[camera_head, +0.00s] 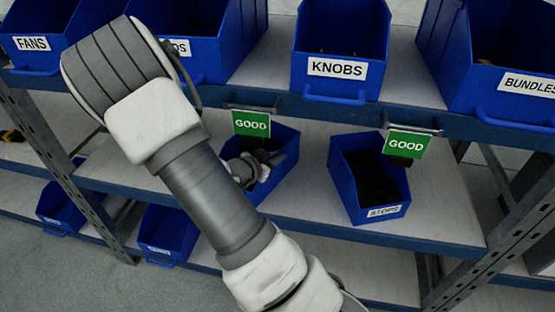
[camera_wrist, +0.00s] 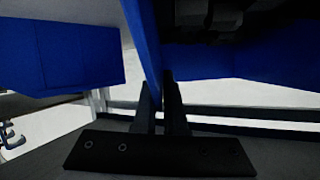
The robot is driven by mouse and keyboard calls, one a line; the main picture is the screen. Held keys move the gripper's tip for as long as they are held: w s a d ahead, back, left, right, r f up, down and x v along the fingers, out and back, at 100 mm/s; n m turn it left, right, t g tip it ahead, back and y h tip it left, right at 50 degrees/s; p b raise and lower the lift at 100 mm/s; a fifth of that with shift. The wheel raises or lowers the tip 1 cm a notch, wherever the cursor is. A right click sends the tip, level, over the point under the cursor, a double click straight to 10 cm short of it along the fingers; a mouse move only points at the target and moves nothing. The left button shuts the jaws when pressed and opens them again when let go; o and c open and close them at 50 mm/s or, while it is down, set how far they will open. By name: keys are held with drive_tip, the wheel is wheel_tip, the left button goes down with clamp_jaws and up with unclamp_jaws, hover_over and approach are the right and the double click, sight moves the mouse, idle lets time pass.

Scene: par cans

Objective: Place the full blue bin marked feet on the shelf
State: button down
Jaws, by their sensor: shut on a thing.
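A blue bin (camera_head: 284,172) is at the middle shelf level, below the left green GOOD sign. Its front and any label are hidden behind my arm, so I cannot read whether it says feet. My gripper (camera_head: 268,160) is at this bin, partly hidden by my arm. In the wrist view, my gripper's two dark fingers (camera_wrist: 161,100) are shut on a thin blue wall of the bin (camera_wrist: 143,35), with dark contents (camera_wrist: 210,18) visible inside. I cannot tell whether the bin rests on the shelf (camera_head: 310,205) or is slightly raised.
A blue STOPS bin (camera_head: 347,178) with dark contents stands to the right on the same shelf. A KNOBS bin (camera_head: 338,88), a FANS bin (camera_head: 28,62) and a BUNDLES bin (camera_head: 470,95) stand above. Green GOOD signs (camera_head: 406,144) hang from the upper shelf edge. Bare shelf lies between the middle bins.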

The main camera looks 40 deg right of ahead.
drive_tip(key=c, duration=1)
unclamp_jaws()
drive_tip(key=shift+r, duration=0.1)
